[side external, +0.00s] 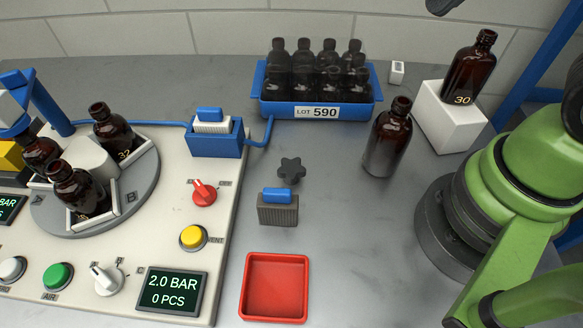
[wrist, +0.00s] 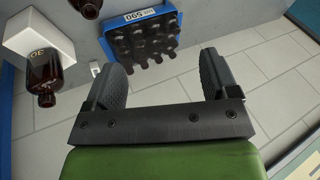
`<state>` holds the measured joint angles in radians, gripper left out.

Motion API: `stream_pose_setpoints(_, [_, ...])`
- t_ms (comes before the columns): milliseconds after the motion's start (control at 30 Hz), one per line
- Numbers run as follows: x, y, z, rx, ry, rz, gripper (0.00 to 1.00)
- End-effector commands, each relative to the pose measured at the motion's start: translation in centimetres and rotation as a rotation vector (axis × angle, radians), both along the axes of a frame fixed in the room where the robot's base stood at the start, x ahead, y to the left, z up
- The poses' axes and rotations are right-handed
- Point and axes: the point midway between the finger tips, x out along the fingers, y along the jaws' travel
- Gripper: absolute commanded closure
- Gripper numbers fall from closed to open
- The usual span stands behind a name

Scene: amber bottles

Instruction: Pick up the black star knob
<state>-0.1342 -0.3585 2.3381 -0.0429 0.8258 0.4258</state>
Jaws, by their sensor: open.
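The black star knob (side external: 291,170) lies on the grey table in the side external view, just behind a grey ribbed block with a blue top (side external: 277,206) and in front of the blue bottle crate. It does not show in the wrist view. My gripper (wrist: 160,77) shows in the wrist view with its two dark fingers wide apart and nothing between them. In the side external view my fingers are out of frame, except perhaps a dark piece at the top edge, so I cannot tell their distance from the knob.
A blue crate (side external: 317,112) holds several dark bottles. A brown bottle (side external: 387,140) stands to its right, beside a white block (side external: 450,122) bearing another bottle. A red tray (side external: 274,288) lies in front. The control panel (side external: 170,180) with its turntable fills the left.

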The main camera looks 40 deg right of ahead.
Motion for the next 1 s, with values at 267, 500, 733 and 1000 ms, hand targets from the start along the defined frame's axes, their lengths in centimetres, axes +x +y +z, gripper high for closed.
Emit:
stream_pose_setpoints(267, [5.8,4.6,-6.8,0.038,0.276,-0.269,0.20])
stream_pose_setpoints(500, [7.6,8.6,-14.8,-0.001,0.430,-0.504,0.20])
stream_pose_setpoints(733, [7.5,10.1,-18.9,-0.031,0.478,-0.616,0.20])
stream_pose_setpoints(1000, [7.4,10.2,-22.8,-0.035,0.482,-0.628,0.20])
